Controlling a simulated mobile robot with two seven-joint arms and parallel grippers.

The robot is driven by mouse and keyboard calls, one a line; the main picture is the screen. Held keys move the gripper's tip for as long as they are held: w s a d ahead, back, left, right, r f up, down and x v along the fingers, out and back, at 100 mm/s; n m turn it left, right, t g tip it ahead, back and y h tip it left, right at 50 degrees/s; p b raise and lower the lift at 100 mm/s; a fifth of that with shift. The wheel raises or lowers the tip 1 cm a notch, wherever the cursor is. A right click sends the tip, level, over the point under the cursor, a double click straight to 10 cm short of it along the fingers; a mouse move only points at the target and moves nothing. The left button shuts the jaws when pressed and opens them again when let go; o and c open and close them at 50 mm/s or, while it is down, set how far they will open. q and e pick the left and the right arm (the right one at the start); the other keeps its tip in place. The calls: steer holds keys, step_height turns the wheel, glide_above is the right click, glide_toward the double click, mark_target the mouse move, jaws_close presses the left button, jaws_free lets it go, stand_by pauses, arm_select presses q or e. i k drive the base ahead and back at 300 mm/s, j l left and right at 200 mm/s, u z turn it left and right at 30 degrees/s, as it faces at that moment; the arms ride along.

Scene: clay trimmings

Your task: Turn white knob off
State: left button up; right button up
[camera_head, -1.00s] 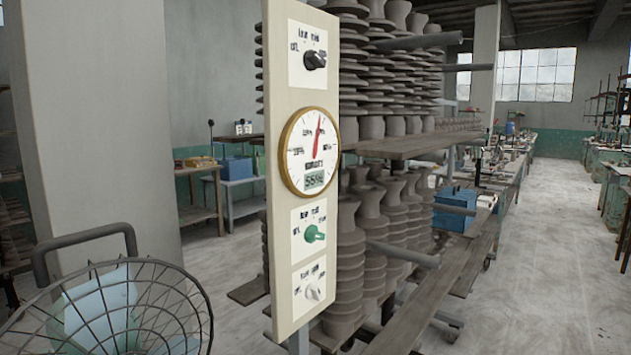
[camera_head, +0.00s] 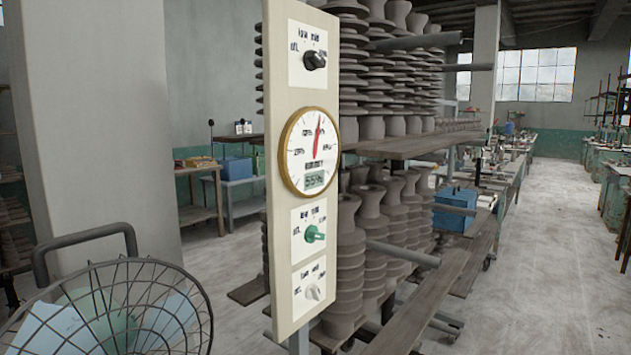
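The white knob (camera_head: 313,292) is the lowest of three knobs on a tall cream panel (camera_head: 283,205) in the middle of the head view. It sits on a white label plate with small markings around it. Its pointer direction is too small to tell. A green knob (camera_head: 315,234) sits above it. A black knob (camera_head: 315,60) is at the top. A round brass-rimmed humidity gauge (camera_head: 311,151) is between the black and green knobs, with a red needle and a small digital readout. Neither of my grippers is in view.
A wire-caged fan (camera_head: 105,310) stands at the lower left, close to the panel. Racks of stacked grey clay pieces (camera_head: 385,220) stand right behind the panel. Open floor (camera_head: 560,240) lies to the right.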

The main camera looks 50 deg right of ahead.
mark_target(313, 291)
steer(key=l+z, duration=0.15)
steer(key=z, duration=1.3)
